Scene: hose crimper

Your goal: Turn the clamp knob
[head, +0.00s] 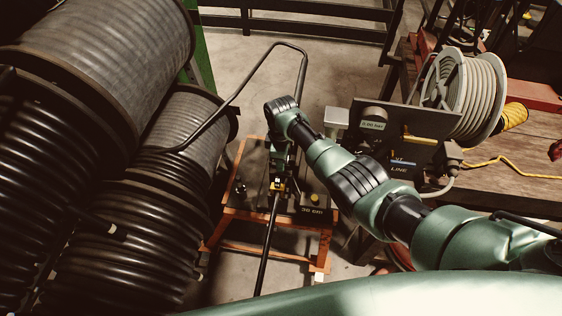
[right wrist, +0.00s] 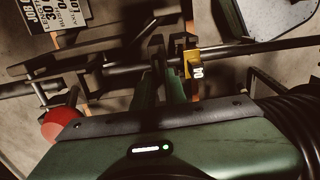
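The crimper, a dark bench unit on an orange stand (head: 228,213), stands in the middle of the head view. A black hose or bar (head: 268,245) runs across it. A small yellow part (head: 278,186) sits at the hose; a yellow part with a white mark also shows in the right wrist view (right wrist: 194,64). I cannot tell which part is the clamp knob. My right gripper (right wrist: 165,48) points at the hose, close beside the yellow part. Its fingers have a narrow gap; whether anything is held between them is unclear. My left gripper is out of view.
A red ball (right wrist: 60,122) is left of my right gripper in the wrist view. Large hose reels (head: 100,60) fill the left side. A dark gauge panel (head: 395,130) and a cable reel (head: 463,95) stand right, close to my right arm.

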